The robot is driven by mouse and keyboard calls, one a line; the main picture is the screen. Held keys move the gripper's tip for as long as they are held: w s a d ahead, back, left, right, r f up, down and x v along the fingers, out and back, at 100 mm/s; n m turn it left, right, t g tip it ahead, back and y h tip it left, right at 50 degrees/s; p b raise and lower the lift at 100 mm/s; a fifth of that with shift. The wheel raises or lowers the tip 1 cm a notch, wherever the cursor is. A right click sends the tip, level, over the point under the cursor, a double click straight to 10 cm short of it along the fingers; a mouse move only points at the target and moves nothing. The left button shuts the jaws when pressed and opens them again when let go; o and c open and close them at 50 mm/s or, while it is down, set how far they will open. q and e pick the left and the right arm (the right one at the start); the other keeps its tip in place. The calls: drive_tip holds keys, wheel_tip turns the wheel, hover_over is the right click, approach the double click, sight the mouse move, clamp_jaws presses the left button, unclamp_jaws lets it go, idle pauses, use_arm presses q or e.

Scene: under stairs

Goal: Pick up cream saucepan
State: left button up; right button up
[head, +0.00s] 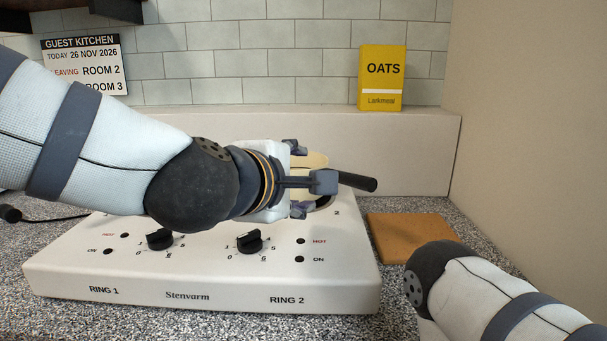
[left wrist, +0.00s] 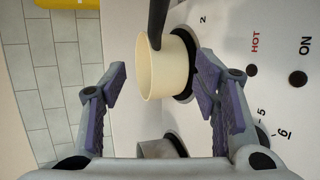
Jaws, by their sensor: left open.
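The cream saucepan (left wrist: 165,72) stands on the ring 2 plate at the right rear of the white hob (head: 190,280). Its black handle (head: 358,182) points right in the head view and up in the left wrist view. In the head view my left gripper covers most of the pan, and only part of its cream wall (head: 316,160) shows. My left gripper (head: 303,180) is open, with its fingers spread on either side of the pan in the left wrist view (left wrist: 158,70). No grip on the pan shows. My right arm is at the lower right, its gripper out of view.
A grey metal vessel (left wrist: 156,149) is partly visible in the left wrist view. A brown board (head: 405,238) lies right of the hob. A yellow oats box (head: 381,80) stands on the back ledge (head: 410,140). A wall borders the right side.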

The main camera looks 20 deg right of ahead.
use_arm(q)
drive_tip(key=shift+w+d+f, duration=0.8)
drive_tip(key=shift+w+d, duration=0.05)
drive_tip(key=x, duration=0.3)
drive_tip(key=b+x, duration=0.1)
drive_tip(key=x, duration=0.3)
drive_tip(key=shift+w+a+r, duration=0.15)
drive_tip(key=shift+w+a, duration=0.05)
drive_tip(key=shift+a, duration=0.05)
drive_tip(key=shift+r, duration=0.1)
drive_tip(key=shift+c, duration=0.3)
use_arm(e)
drive_tip(key=shift+s+a+f+g, duration=0.1)
drive_tip(key=shift+s+f, duration=0.1)
drive_tip(key=shift+s, duration=0.2)
drive_tip(key=shift+s+f+g, duration=0.1)
drive_tip(key=shift+s+f, duration=0.15)
drive_tip(key=shift+s, duration=0.2)
drive_tip(key=shift+s+a+f+g, duration=0.1)
drive_tip(key=shift+s+f, duration=0.1)
drive_tip(key=shift+s, duration=0.2)
use_arm(q)
clamp_jaws()
